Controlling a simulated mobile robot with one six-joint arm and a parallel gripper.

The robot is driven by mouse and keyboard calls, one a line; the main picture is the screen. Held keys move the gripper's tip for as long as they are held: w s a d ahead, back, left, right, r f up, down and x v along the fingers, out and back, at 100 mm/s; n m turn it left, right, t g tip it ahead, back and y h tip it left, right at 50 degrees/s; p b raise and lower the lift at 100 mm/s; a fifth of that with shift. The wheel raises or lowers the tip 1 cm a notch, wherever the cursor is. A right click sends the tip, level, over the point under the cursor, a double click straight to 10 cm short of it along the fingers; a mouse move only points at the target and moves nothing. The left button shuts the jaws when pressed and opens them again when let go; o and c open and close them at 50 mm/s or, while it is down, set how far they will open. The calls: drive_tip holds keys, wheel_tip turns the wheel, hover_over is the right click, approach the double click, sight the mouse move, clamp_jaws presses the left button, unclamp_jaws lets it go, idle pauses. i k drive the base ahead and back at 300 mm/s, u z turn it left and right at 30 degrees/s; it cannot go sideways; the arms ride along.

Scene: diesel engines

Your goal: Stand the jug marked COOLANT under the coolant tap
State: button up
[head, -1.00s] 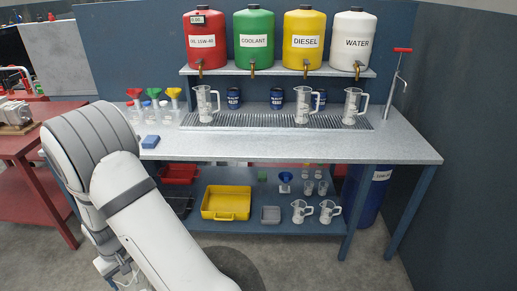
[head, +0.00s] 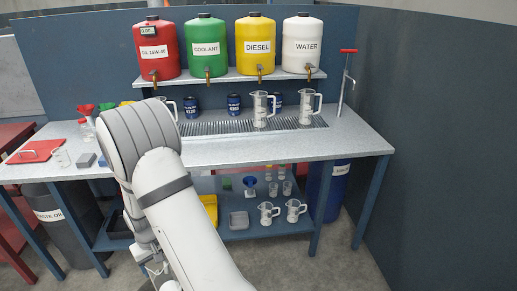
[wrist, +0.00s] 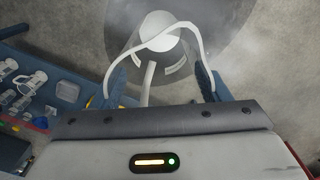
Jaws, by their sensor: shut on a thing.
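My gripper (wrist: 160,84) is shut on a pale, see-through jug (wrist: 160,62) with a curved rim or handle. It holds the jug over the grey floor in the wrist view. White patches show on the jug, but no word is readable. In the head view my arm hides most of the gripper and its load. The green COOLANT tank (head: 206,47) stands on the upper shelf, second from left. Its brass coolant tap (head: 208,76) points down over the drip grille (head: 216,128). No jug shows on the grille directly under that tap.
Clear jugs stand under the diesel tap (head: 262,109) and the water tap (head: 309,106). A third, under the oil tap, is partly behind my arm. Blue cans (head: 233,104) stand behind the grille. More jugs (head: 267,213) are on the lower shelf. The bench front (head: 275,148) is clear.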

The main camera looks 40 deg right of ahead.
sight(212, 126)
drive_tip(key=z, duration=1.2)
drive_tip(key=i, duration=1)
drive_tip(key=z, duration=0.05)
